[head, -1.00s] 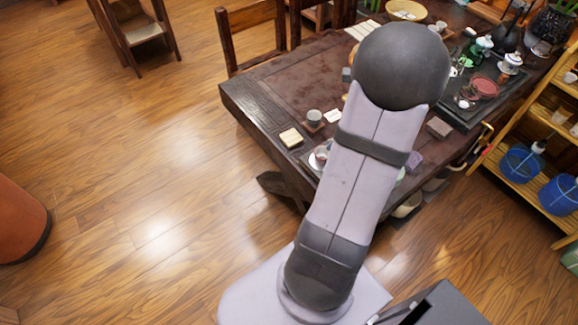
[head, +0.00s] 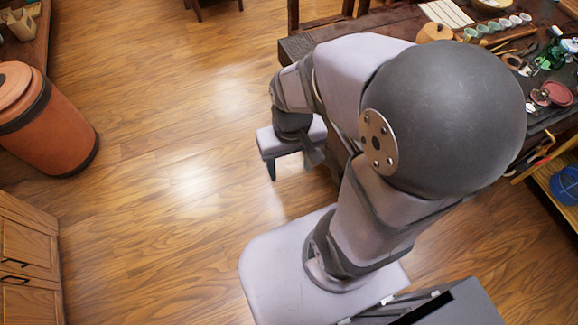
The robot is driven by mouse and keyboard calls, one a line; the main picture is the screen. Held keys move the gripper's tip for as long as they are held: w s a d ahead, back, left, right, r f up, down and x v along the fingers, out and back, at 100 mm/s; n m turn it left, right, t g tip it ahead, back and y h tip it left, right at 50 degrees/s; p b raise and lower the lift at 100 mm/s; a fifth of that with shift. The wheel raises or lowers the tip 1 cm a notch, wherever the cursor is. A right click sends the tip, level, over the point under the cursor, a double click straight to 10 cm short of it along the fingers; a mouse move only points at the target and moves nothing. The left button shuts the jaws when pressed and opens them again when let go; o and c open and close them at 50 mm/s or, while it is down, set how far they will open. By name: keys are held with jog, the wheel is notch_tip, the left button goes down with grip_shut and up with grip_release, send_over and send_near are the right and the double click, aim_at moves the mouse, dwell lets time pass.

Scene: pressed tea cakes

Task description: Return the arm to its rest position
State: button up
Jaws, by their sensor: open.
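My gripper (head: 290,170) hangs over the open wooden floor, left of the dark wooden tea table (head: 325,33). Its two dark fingers stand apart and nothing shows between them. My arm is folded at a large grey joint, with the forearm reaching back to the left and the wrist bent down. The arm hides much of the table. No pressed tea cake can be made out for sure.
Small cups (head: 500,25), a dark red dish (head: 557,93) and green glassware (head: 550,57) stand on the table at the upper right. A shelf with a blue tub (head: 567,185) is at the right edge. A terracotta bin (head: 45,125) and wooden cabinet (head: 28,258) stand left. The floor between is clear.

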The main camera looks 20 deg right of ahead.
jog(key=shift+s+a+f+n, duration=0.1)
jog(key=shift+s+a+n, duration=0.15)
jog(key=shift+n, duration=0.35)
notch_tip(320, 180, down, 43)
jog(key=b, duration=4.3)
